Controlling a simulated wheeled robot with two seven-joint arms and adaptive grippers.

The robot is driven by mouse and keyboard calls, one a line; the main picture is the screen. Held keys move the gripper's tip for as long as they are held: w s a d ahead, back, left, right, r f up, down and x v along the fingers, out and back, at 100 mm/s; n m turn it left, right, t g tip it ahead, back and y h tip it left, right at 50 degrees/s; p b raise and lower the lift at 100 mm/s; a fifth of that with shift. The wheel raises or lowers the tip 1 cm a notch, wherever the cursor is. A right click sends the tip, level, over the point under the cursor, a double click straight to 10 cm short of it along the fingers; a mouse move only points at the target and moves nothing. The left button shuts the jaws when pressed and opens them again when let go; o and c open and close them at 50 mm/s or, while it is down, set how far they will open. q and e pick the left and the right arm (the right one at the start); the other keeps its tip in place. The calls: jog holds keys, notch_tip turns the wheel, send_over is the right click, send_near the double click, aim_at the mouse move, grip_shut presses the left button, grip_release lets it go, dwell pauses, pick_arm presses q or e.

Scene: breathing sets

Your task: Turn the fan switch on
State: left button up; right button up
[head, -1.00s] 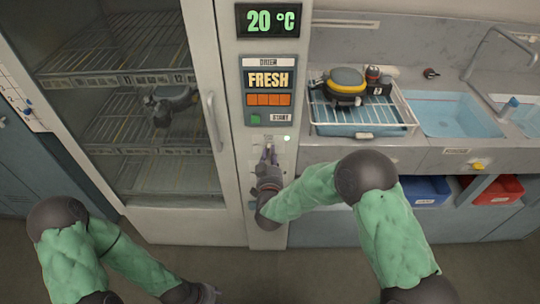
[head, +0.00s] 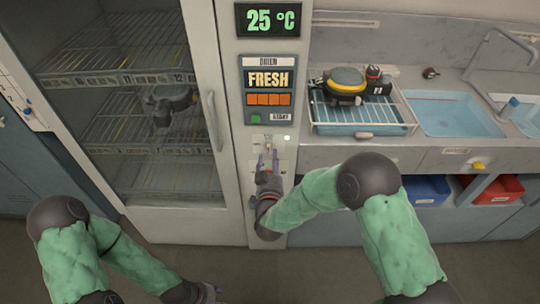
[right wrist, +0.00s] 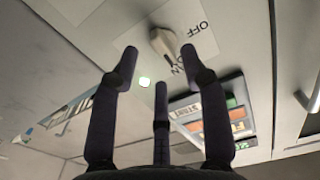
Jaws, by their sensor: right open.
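The fan switch (head: 268,149) is a small pale lever on a light plate on the cabinet's narrow front column, below the drier panel. In the right wrist view the switch (right wrist: 166,44) sits between the OFF and ON lettering and appears to lean towards ON. A small lamp (head: 287,138) beside it glows pale green. My right gripper (head: 268,161) is open and empty, just below the switch; its fingers (right wrist: 160,70) appear apart from the lever. My left gripper (head: 207,293) is low at the bottom edge, away from the switch, its fingers unclear.
The drier panel (head: 268,83) reads FRESH, and the display (head: 268,19) above reads 25 °C. A glass-doored cabinet with a vertical handle (head: 213,121) stands left. To the right are a rack (head: 362,116) holding breathing gear and a sink (head: 455,113). Floor in front is clear.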

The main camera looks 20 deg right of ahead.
jog(key=v, duration=0.9)
notch_tip(320, 180, down, 18)
jog(key=s+a+n+g+y+p, duration=0.1)
jog(key=s+a+g+y, duration=0.1)
jog(key=g+y, duration=0.45)
jog(key=s+a+f+g+y, duration=0.1)
jog(key=s+f+g, duration=0.4)
jog(key=s, duration=0.3)
jog(key=s+a+f+g+y+p, duration=0.1)
jog(key=s+f+g, duration=0.4)
jog(key=s, duration=0.4)
jog(key=shift+s+a+f, duration=0.25)
jog(key=shift+f, duration=0.45)
